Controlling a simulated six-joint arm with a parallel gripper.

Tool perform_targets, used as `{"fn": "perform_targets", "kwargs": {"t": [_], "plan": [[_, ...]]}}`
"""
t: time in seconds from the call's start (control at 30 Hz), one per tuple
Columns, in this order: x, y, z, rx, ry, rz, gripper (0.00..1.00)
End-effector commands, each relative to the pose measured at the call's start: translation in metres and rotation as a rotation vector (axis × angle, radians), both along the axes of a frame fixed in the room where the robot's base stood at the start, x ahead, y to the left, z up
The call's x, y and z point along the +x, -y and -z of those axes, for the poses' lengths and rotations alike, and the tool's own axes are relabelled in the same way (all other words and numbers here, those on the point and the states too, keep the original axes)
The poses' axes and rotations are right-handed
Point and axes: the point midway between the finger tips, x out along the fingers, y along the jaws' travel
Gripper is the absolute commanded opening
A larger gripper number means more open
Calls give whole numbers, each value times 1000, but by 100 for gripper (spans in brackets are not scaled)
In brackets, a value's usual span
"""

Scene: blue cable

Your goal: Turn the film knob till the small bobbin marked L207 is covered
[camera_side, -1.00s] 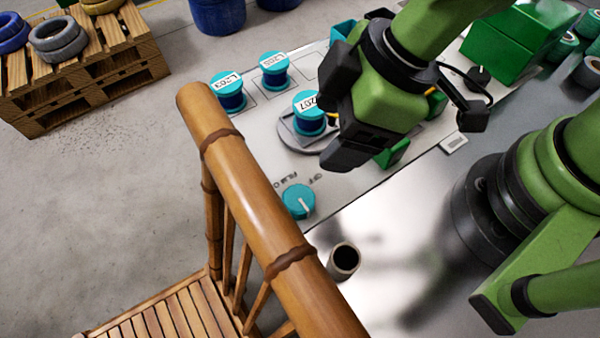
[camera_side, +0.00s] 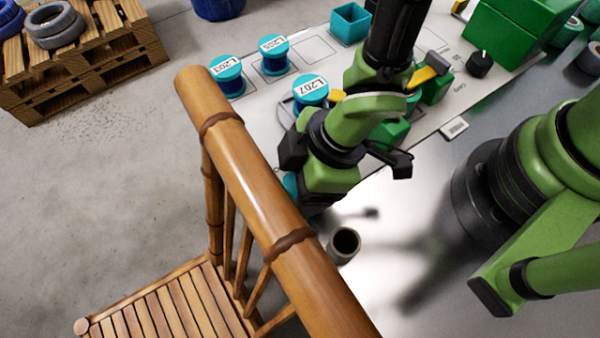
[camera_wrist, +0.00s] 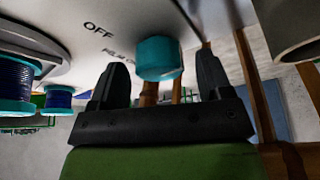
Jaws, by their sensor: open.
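The film knob (camera_wrist: 158,58) is a teal dial by the lettering "OFF" and "FILM" in the wrist view. In the side view only a sliver of the knob (camera_side: 290,184) shows behind my gripper. My gripper (camera_wrist: 160,85) is open, with one finger on each side of the knob in the wrist view; I cannot tell whether they touch it. In the side view my gripper (camera_side: 308,190) hangs over the knob's place. The small bobbin L207 (camera_side: 311,92) is blue with a teal, labelled top. It stands upright on a round plate, and no film shows over it.
Bobbins L203 (camera_side: 228,78) and L205 (camera_side: 274,55) stand upright on the panel behind. A bamboo chair (camera_side: 250,180) rises close to my gripper's left. A dark open tube (camera_side: 344,245) stands on the metal table. An empty teal box (camera_side: 350,24) is at the back.

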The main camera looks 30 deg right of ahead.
Motion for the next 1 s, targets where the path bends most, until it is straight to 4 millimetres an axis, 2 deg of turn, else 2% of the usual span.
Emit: {"fn": "perform_targets", "kwargs": {"t": [0.3,0.37,0.5,0.53,0.77,1.0], "plan": [[0,-1,3,0,0,0,72],[0,-1,3,0,0,1,61],[0,-1,3,-1,-1,1,28],[0,-1,3,-1,-1,1,23],[0,-1,3,-1,-1,16,23],[0,-1,3,0,-2,118,23]]}}
